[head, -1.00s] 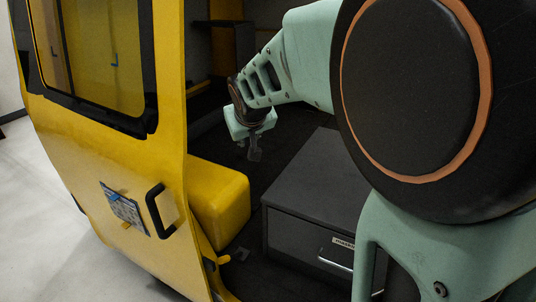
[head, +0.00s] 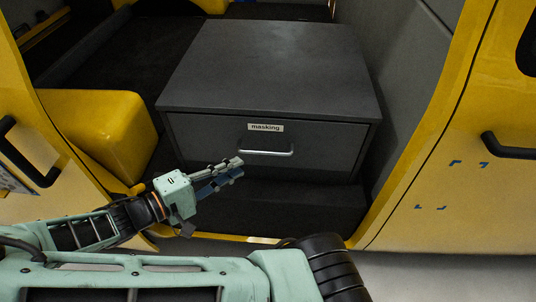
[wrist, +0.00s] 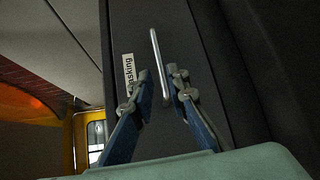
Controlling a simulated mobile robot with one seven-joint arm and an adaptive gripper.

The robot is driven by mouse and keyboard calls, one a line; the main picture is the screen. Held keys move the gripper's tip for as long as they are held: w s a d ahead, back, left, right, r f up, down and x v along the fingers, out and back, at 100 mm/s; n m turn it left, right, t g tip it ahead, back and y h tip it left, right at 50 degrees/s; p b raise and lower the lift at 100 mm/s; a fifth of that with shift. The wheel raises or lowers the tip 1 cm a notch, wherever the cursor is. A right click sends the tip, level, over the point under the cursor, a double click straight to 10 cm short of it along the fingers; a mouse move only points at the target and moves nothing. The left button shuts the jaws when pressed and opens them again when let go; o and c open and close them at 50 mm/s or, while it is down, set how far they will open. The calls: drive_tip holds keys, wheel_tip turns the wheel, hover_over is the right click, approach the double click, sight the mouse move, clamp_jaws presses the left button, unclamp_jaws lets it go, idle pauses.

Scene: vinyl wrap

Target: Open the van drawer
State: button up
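The van drawer (head: 215,140) is the dark grey front of a low cabinet on the van floor. It looks shut. It carries a white label reading "masking" and, below it, a silver bar handle (head: 266,153). My gripper (head: 238,168) is in front of the drawer, to the left of the handle in the head view, pointing towards it. In the wrist view the two blue fingers (wrist: 160,85) are apart, and the handle (wrist: 156,55) shows lengthwise between and beyond them. I see no contact with the handle. The gripper is open and empty.
A yellow rounded block (head: 110,128) stands left of the cabinet (head: 270,60). Yellow door panels with black handles flank the opening, the right one (head: 440,190) close to the cabinet. A strip of dark floor (head: 300,205) lies before the drawer.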

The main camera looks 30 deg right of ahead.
sight(264, 153)
drive_tip(key=b+x, duration=0.2)
drive_tip(key=x, duration=0.9)
drive_tip(key=shift+r, duration=0.15)
clamp_jaws()
drive_tip(key=shift+a, duration=0.15)
